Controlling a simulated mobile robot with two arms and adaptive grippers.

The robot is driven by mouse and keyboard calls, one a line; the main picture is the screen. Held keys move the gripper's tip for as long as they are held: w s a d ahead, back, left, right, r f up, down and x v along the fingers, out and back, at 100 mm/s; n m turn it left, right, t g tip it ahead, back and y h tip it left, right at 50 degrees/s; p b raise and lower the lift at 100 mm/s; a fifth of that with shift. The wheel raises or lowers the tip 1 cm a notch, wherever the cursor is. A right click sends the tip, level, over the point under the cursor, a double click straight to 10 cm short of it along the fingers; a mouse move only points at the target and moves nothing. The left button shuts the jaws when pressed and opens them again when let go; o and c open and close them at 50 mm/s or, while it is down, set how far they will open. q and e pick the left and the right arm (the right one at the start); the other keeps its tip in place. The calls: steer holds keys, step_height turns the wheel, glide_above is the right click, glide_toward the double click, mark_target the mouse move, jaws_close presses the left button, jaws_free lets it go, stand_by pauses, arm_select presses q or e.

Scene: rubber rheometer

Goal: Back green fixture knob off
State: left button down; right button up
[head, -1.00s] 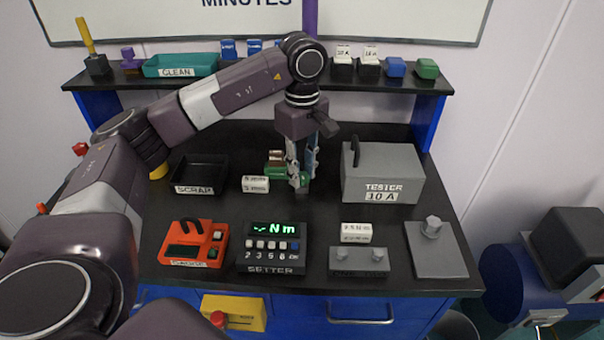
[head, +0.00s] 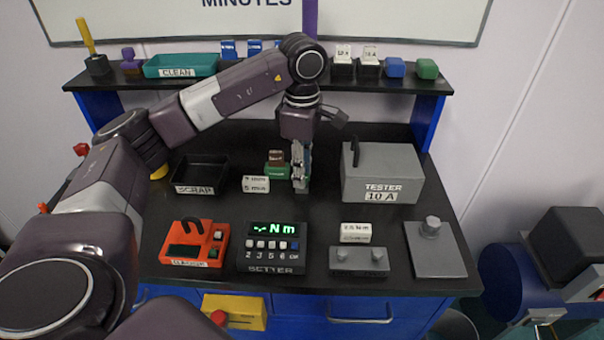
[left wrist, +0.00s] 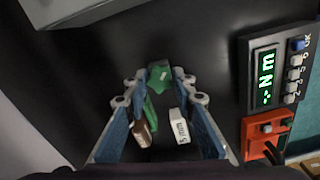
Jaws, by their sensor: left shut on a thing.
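The green fixture (head: 277,171) stands on the dark bench in the middle, with a brown block (head: 276,157) on top. My left gripper (head: 301,186) points down at its right side, one finger largely behind the other. In the left wrist view, a green knob (left wrist: 160,76) sits between the tips of my left gripper (left wrist: 161,84), which is shut on it. Part of the green fixture (left wrist: 150,110) shows between the fingers, next to the brown block (left wrist: 143,133). The knob is hidden by the fingers in the head view. My right gripper is not in view.
A white time label (head: 255,184) lies left of the gripper, and the black scrap tray (head: 201,188) beyond it. The grey tester (head: 382,175) stands close on the right. The setter (head: 271,250) and orange device (head: 194,245) are in front. Bench between is clear.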

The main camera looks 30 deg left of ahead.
arm_select(q)
steer(key=n, duration=0.4)
steer(key=shift+n, duration=0.3)
stand_by(0.3)
steer(key=n+p, duration=0.1)
steer(key=n, duration=0.3)
steer(key=shift+n, duration=0.3)
steer(key=c, duration=1.8)
jaws_free()
steer(key=shift+o, duration=0.2)
